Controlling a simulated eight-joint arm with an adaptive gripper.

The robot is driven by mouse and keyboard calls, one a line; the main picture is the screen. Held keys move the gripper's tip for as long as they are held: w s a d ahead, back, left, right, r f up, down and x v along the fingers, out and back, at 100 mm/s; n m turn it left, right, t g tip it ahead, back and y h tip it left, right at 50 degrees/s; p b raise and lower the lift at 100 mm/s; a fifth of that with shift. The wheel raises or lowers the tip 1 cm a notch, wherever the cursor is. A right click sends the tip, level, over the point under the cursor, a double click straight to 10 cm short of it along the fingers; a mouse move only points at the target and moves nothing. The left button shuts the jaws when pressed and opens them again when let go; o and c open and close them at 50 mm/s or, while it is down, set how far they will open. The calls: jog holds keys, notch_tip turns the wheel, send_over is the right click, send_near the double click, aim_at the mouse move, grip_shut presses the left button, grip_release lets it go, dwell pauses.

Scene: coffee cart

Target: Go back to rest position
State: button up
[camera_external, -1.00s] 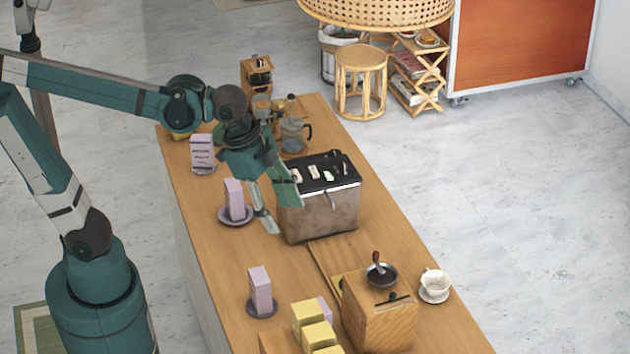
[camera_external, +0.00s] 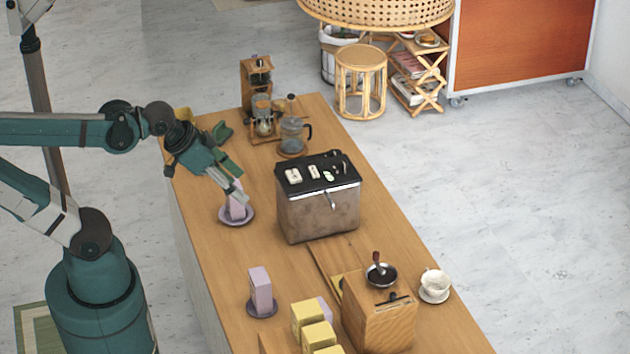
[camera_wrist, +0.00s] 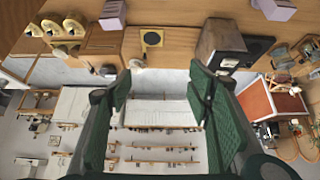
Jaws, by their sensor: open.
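My gripper (camera_external: 238,180) is open and empty. In the external view it is above the left side of the wooden counter, in front of the middle purple box (camera_external: 235,209), whose upper part it partly hides. That box stands upright on a round purple saucer (camera_external: 250,221). In the wrist view both green fingers (camera_wrist: 163,105) are spread wide with nothing between them. The view between them looks across the counter edge to the floor and shelves beyond.
The long wooden counter (camera_external: 235,275) carries a metal espresso machine (camera_external: 318,211), a glass press (camera_external: 293,137), a wooden grinder box (camera_external: 380,317), yellow boxes (camera_external: 308,316), another purple box (camera_external: 260,289) and a white cup (camera_external: 436,283). The floor right of the counter is clear.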

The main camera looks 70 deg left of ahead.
dwell(0.3)
notch_tip(320, 180, down, 18)
jog(key=b, duration=1.8)
